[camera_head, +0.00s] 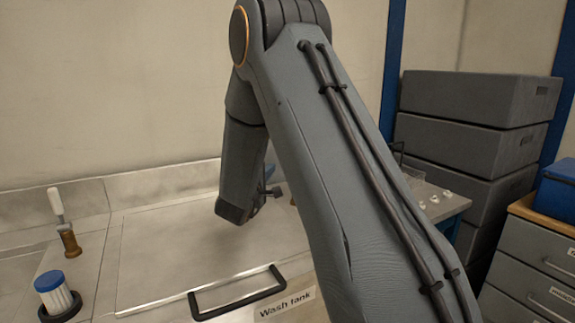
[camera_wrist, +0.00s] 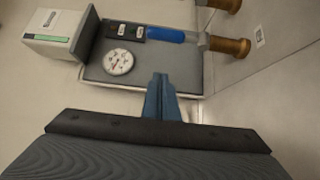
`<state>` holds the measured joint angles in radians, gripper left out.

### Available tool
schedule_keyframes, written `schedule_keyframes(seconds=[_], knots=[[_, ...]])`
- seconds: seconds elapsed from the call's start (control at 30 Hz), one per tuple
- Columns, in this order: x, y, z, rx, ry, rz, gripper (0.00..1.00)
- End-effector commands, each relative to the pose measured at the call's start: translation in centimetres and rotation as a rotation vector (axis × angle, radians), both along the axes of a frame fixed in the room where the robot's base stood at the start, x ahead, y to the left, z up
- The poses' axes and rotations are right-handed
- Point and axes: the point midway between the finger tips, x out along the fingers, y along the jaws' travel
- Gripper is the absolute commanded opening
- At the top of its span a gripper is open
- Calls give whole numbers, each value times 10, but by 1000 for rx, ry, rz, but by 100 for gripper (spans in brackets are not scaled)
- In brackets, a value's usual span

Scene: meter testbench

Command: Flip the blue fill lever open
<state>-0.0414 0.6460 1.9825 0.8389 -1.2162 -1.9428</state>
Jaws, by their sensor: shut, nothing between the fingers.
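The blue fill lever (camera_wrist: 168,35) shows in the wrist view as a blue handle lying sideways. Its right end meets a pale pipe with a brass fitting (camera_wrist: 231,46). My gripper (camera_wrist: 160,77) is shut and empty, its fingertips below the lever in the picture and apart from it. In the head view my arm hides most of the lever's area. A small blue bit shows beside my arm there, but I cannot tell what it is.
A round dial gauge (camera_wrist: 118,62) and a dark switch block (camera_wrist: 124,31) sit left of the lever. A pale box (camera_wrist: 57,33) is further left. In the head view, the wash tank lid (camera_head: 165,258) has a black handle (camera_head: 238,296); a white-handled brass valve (camera_head: 67,238) stands left.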

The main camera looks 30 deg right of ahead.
Motion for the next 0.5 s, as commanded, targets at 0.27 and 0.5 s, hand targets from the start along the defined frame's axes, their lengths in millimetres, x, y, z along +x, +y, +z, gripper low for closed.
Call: schedule_keyframes(seconds=[0.27,0.5], knots=[[5,-5,0,2,1,0,0],[33,-32,1,1,0,-1,0]])
